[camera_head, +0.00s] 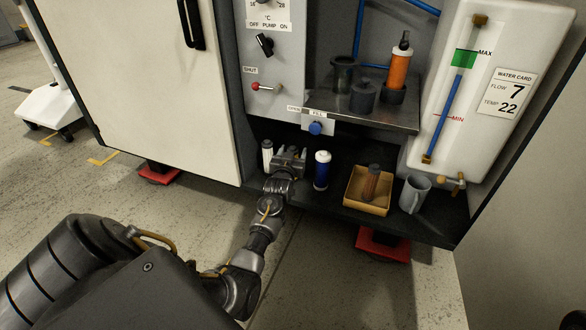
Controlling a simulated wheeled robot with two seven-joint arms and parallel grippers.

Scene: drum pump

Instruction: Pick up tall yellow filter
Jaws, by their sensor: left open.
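I see no clearly yellow filter. My right gripper is not in view.
A grey mug (414,194) stands right of the tray, by a brass tap (452,181). The metal shelf (380,116) overhangs the lower shelf. A blue knob (315,128) projects below it. Dark cups (362,97) stand on it. The floor in front is clear.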

